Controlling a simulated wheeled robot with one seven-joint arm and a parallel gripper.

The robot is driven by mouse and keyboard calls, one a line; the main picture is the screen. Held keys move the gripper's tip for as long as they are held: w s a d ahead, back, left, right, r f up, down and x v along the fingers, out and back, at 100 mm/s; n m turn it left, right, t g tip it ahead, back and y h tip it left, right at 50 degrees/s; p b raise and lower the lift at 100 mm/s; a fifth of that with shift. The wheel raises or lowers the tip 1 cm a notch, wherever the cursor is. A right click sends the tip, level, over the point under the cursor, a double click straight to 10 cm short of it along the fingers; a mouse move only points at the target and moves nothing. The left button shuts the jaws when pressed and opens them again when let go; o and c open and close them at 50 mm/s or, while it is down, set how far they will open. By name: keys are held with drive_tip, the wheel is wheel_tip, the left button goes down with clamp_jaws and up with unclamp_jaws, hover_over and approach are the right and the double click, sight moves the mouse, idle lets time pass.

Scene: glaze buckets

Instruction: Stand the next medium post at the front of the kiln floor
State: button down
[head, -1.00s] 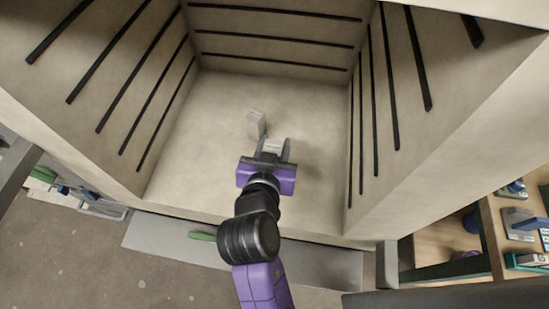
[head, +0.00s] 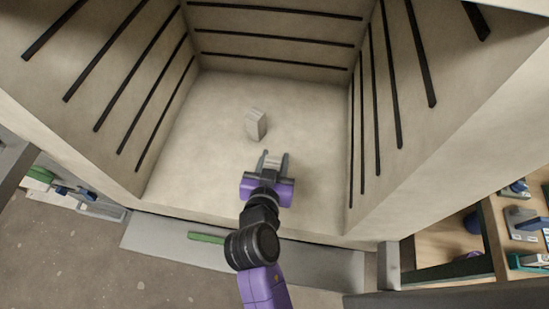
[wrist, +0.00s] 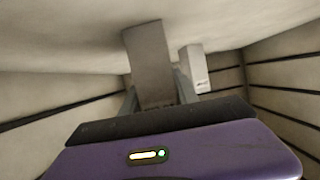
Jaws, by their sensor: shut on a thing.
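One pale grey post (head: 256,124) stands upright on the kiln floor (head: 200,140), near the middle. It also shows in the wrist view (wrist: 195,70), to the right of the held post. My gripper (head: 272,163) is inside the kiln, nearer the front opening than the standing post and slightly to its right. It is shut on a second grey post (wrist: 149,62), which shows between the fingers in the wrist view. In the head view only a small pale part of it shows. I cannot tell whether the held post touches the floor. The two posts are apart.
The kiln walls carry dark horizontal strips (head: 275,50) on the left, back and right. The floor around the posts is bare. A green object (head: 206,238) lies on the grey ledge (head: 320,263) before the kiln. A wooden shelf (head: 450,238) with several items stands at right.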

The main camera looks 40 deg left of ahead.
drive_tip(key=c, duration=0.9)
unclamp_jaws()
drive_tip(key=shift+r, duration=0.1)
drive_tip(key=v, duration=1.2)
drive_tip(key=shift+s, duration=0.1)
